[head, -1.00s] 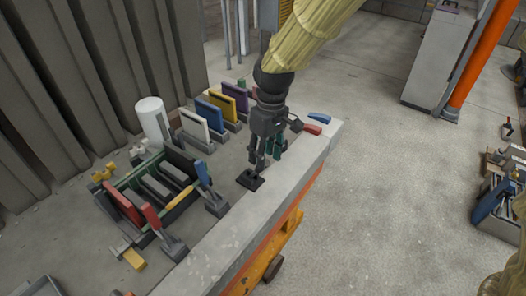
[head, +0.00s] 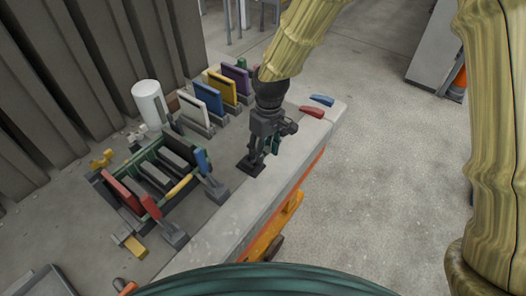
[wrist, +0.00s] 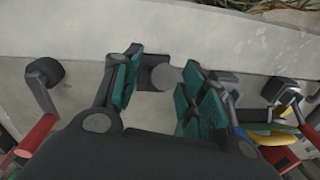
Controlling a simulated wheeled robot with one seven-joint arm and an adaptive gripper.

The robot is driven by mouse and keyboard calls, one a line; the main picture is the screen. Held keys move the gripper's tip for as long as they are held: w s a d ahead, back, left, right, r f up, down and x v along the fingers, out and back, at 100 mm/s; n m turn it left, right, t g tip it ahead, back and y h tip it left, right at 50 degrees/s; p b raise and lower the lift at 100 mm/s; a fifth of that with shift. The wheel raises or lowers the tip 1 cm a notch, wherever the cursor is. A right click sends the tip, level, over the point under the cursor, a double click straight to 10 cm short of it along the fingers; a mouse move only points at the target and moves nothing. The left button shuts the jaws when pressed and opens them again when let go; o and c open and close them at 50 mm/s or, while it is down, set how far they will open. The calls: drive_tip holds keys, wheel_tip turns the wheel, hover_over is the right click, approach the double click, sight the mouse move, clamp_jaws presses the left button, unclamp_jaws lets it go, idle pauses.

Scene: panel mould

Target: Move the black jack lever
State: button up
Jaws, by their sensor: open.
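The black jack lever (head: 249,168) shows in the head view as a dark square base on the grey bench top, close to its front edge. My gripper (head: 254,158) points down right over it and covers its upper part. In the wrist view my gripper (wrist: 160,72) is open, with teal pads on both sides. A dark square piece with a grey round end (wrist: 166,77), which seems to be the lever, lies between the pads. I cannot tell whether either pad touches it.
The panel mould (head: 150,190), with a red-handled lever (head: 151,208) and a blue-handled lever (head: 202,161), stands left of my gripper. White, yellow and purple panels (head: 235,78) stand behind. Red and blue wedges (head: 312,112) lie right. A pale raised edge (head: 225,235) runs along the front.

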drive_tip(key=shift+a+f, duration=0.1)
drive_tip(key=shift+f, duration=0.85)
clamp_jaws()
